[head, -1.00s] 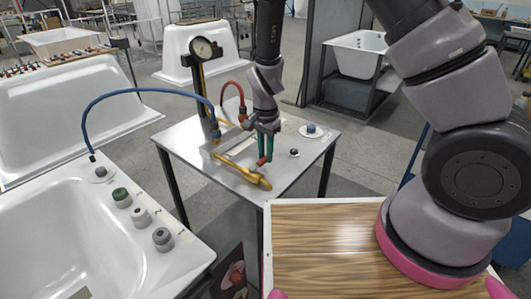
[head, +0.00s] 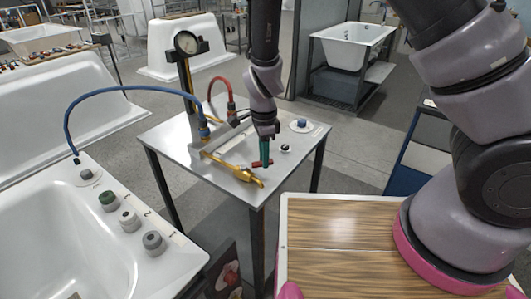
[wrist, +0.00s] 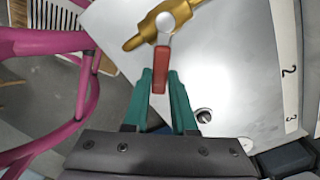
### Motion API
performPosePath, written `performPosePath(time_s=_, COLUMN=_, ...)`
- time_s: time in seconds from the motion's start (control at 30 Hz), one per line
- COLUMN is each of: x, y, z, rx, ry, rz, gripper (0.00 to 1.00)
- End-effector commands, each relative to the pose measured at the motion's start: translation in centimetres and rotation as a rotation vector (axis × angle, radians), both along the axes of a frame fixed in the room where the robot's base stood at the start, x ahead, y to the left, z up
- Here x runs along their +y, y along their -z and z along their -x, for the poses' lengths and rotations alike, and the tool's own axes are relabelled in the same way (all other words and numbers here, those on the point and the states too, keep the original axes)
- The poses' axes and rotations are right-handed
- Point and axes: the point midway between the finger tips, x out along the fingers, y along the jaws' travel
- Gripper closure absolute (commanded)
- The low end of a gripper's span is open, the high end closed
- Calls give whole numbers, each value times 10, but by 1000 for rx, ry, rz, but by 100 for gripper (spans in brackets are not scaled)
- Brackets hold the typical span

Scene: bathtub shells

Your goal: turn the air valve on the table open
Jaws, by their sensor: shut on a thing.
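The air valve is a brass body (head: 238,172) with a red lever handle (head: 256,164), lying near the front edge of the white table (head: 180,140). My gripper (head: 265,158) points down over the valve. In the wrist view, its green fingers (wrist: 166,88) stand on either side of the red handle (wrist: 160,75) and are shut on it. The brass body (wrist: 165,22) lies beyond, with a pale round pivot at the handle's far end. The handle lies at a steep angle across the brass pipe.
A pressure gauge (head: 187,42) stands on a post at the table's back left. A blue hose (head: 120,88) and a red hose (head: 220,80) arch nearby. A blue knob (head: 302,123) sits on the right. A bathtub (head: 65,235) with several knobs stands left.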

Motion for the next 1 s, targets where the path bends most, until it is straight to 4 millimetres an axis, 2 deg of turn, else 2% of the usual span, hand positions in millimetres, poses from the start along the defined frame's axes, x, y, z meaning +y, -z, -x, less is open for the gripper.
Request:
performPosePath(time_s=0.6, x=-1, y=-1, z=35, rx=0, ry=577, rz=-2, gripper=100)
performPosePath(time_s=1.0, x=4, y=-1, z=50, rx=-1, ry=834, rz=-1, gripper=100)
